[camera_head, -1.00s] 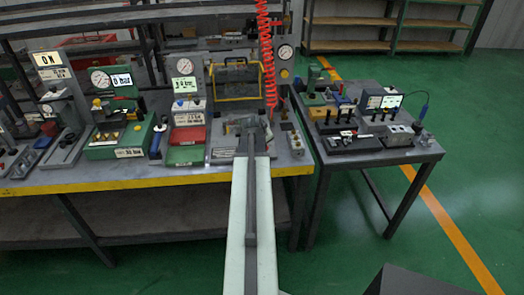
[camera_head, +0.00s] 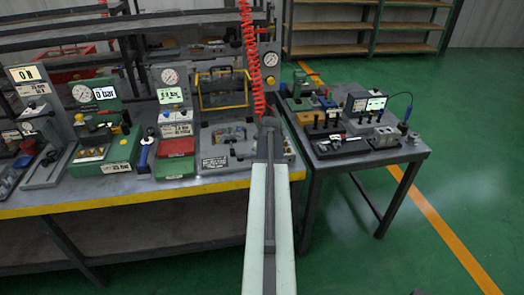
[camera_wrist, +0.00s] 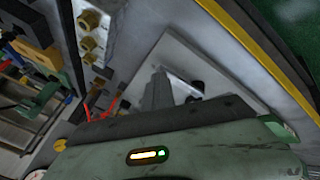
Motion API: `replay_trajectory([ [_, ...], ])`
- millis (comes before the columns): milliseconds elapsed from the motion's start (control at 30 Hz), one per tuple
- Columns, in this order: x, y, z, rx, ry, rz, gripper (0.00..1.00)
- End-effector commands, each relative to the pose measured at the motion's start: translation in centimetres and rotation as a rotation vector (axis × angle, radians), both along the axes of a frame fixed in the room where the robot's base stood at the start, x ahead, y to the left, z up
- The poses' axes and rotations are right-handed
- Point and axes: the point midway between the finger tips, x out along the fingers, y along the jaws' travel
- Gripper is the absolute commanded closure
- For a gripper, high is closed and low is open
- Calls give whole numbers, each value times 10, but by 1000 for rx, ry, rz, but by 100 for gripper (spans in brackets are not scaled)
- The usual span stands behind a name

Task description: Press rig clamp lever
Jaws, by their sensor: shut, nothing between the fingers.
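A grey rig with a yellow guard frame (camera_head: 222,107) stands at the right end of the bench in the head view. A multicoloured part (camera_head: 229,133) lies on its base, with a small dark-knobbed piece (camera_head: 233,151) in front. I cannot tell for certain which piece is the clamp lever. My gripper (camera_head: 268,124) is at the right side of this rig, shut and empty. In the wrist view my grey fingers (camera_wrist: 157,92) are together over a pale plate (camera_wrist: 175,52). A black knob (camera_wrist: 194,86) is close to their right. Contact cannot be told.
A red coiled hose (camera_head: 252,60) hangs behind my gripper. Rigs with a red box (camera_head: 176,147) and a green housing (camera_head: 122,150) stand to the left. A side table (camera_head: 345,152) with more devices is to the right. Brass fittings (camera_wrist: 89,21) show in the wrist view.

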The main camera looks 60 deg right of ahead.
Motion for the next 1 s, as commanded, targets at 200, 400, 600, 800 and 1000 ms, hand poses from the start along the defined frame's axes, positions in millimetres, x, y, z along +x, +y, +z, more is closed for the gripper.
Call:
replay_trajectory([
  [200, 8, 3, 0, -1, -3, 10, 100],
  [400, 11, 5, 0, -1, -5, 13, 100],
  [600, 11, 7, 1, -1, -6, 14, 100],
  [800, 3, 25, 6, -1, -5, 16, 100],
  [1000, -18, 45, 37, -2, -4, 13, 100],
])
